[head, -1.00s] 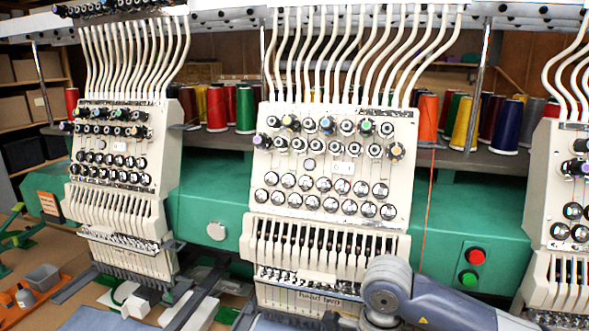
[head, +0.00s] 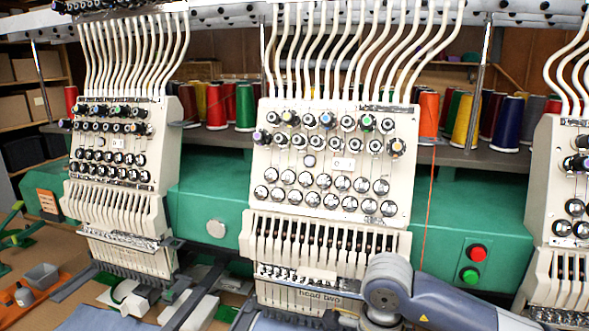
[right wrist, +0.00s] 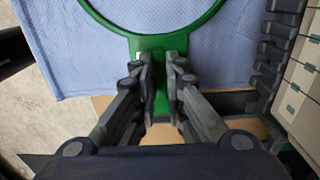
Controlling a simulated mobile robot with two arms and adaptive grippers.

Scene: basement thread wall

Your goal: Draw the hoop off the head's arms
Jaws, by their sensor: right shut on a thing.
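The green hoop (right wrist: 153,43) shows in the right wrist view as a curved ring over blue cloth (right wrist: 75,45), with a green tab running back from its near side. My right gripper (right wrist: 163,70) is shut on this tab, a finger on each side. In the head view, head two (head: 335,170) stands upright in the middle, its name label low on its front. My right arm (head: 425,298) crosses in front of its lower right. The gripper and hoop are below the picture there. I cannot make out how the hoop sits on the head's arms. My left gripper is not in view.
A neighbouring head (head: 115,170) stands at left, another (head: 560,190) at the right edge. A green beam (head: 205,200) runs behind them, with a red button (head: 477,252) and a green one. Thread cones (head: 467,120) stand on a shelf behind. A dark block (right wrist: 278,45) borders the cloth.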

